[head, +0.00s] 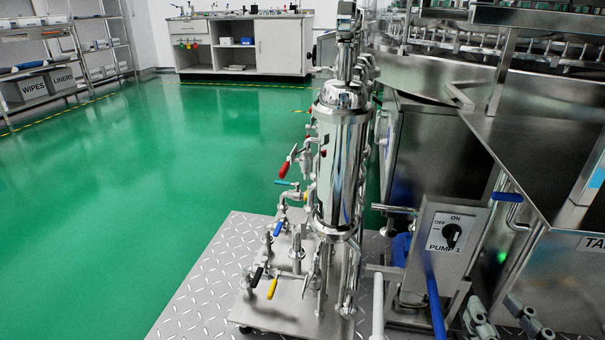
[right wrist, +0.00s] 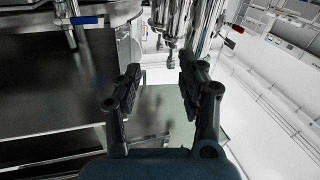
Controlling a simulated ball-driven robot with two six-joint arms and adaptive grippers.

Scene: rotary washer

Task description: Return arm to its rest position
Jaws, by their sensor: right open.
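My right gripper (head: 493,310) shows at the bottom edge of the head view, with its two dark grey-green fingers spread apart and the rest cut off by the frame. In the right wrist view the same gripper (right wrist: 158,70) is open, with nothing between its fingers. It is below the pump switch box (head: 447,240), which has a black knob marked OFF and ON and the label PUMP 1. The gripper appears apart from the box. My left gripper is not in view.
A polished steel filter column (head: 340,165) with coloured valve handles stands on a diamond-plate platform (head: 195,305). A blue-handled valve (head: 507,197) juts out near the steel washer (head: 540,150) on the right. The green floor (head: 150,165) at left is clear.

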